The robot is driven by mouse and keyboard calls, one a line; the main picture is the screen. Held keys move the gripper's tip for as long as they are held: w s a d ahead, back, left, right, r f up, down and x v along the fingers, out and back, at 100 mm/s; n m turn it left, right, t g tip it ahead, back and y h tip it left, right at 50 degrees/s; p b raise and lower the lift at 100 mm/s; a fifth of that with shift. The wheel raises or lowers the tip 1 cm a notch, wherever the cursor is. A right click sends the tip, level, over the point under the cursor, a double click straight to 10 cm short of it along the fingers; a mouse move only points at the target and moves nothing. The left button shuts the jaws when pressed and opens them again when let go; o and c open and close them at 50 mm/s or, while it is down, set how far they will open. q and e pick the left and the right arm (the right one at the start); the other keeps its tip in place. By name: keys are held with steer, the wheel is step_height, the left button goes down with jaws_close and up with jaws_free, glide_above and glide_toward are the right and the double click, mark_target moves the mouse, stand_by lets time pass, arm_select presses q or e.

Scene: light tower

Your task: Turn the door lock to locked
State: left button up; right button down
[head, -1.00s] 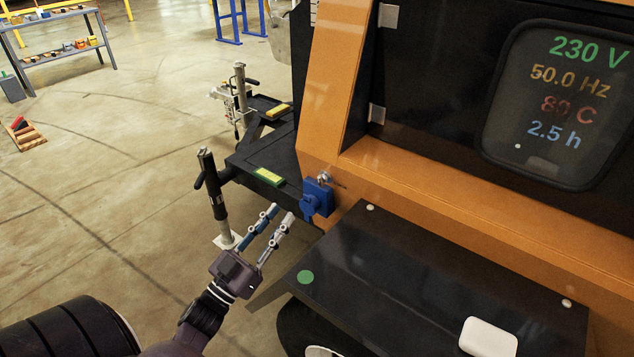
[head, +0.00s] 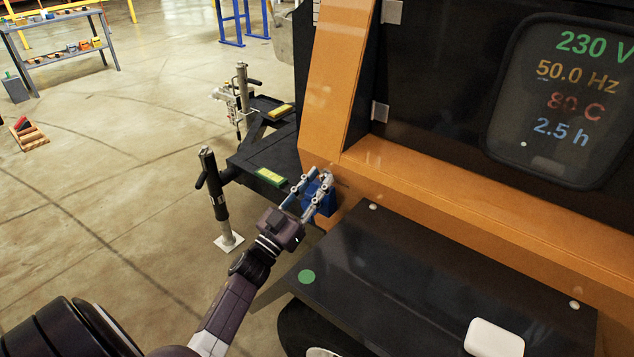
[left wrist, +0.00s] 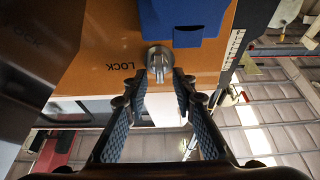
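The door lock is a small round metal fitting with a short lever, on the orange panel; it shows in the left wrist view (left wrist: 159,58). The word LOCK appears upside down beside it there. In the head view the lock (head: 327,176) is partly covered by my fingers. A blue box-shaped part (left wrist: 185,18) is mounted right beside it, and it also shows behind my fingers in the head view (head: 326,204). My left gripper (head: 318,178) is open, its two fingertips on either side of the lock's lever, with small gaps visible. My right gripper is out of view.
The orange cabinet frame (head: 335,80) rises beside a dark door with a display (head: 565,100). A black shelf (head: 400,270) with a green dot juts out below. A black jack post (head: 215,190) stands at left.

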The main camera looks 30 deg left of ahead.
arm_select(q)
jaws_close()
steer(key=shift+s, duration=0.1)
